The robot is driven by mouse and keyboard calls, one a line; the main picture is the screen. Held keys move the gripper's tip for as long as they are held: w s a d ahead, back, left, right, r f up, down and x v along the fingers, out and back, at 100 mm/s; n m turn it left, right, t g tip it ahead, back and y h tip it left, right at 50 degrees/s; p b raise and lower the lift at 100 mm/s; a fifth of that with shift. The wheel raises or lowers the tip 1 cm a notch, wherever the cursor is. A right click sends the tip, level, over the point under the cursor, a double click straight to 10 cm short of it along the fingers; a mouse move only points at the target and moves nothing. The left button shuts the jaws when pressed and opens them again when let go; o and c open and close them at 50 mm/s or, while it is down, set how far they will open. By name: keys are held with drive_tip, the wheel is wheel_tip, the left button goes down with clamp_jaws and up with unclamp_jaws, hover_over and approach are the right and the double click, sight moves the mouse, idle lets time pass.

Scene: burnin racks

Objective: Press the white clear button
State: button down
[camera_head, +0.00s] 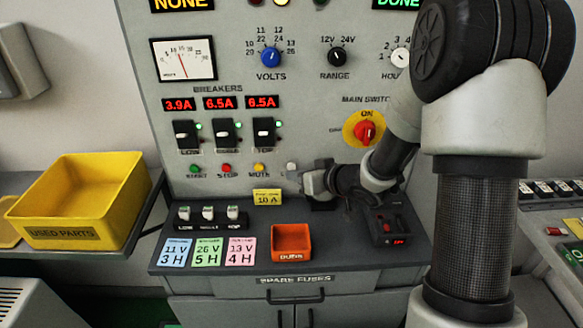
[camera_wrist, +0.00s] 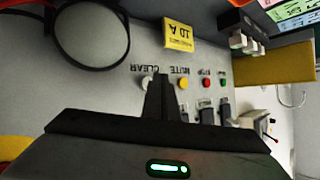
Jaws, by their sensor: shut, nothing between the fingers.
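The white clear button (camera_head: 291,166) sits at the right end of the row of small buttons on the grey panel. In the wrist view the white button (camera_wrist: 147,83) shows by the upside-down CLEAR label (camera_wrist: 151,68), partly covered by my fingers. My gripper (camera_head: 305,182) is close to the panel, just right of and below the button in the head view. In the wrist view my gripper (camera_wrist: 161,78) is shut and empty, its tips between the white button and the yellow mute button (camera_wrist: 183,83). I cannot tell whether the fingers touch the panel.
Red stop (camera_head: 227,168) and green start (camera_head: 197,169) buttons lie further left. A yellow 10 A tag (camera_head: 267,197) is below the row. An orange bin (camera_head: 291,242) stands on the ledge. The red main switch (camera_head: 366,132) is beside my arm.

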drive_tip(key=shift+w, duration=0.1)
drive_tip(key=shift+w, duration=0.3)
drive_tip(key=shift+w+p, duration=0.45)
drive_tip(key=shift+p, duration=0.05)
idle(0.8)
drive_tip(key=shift+s, duration=0.85)
drive_tip(key=shift+s, duration=2.5)
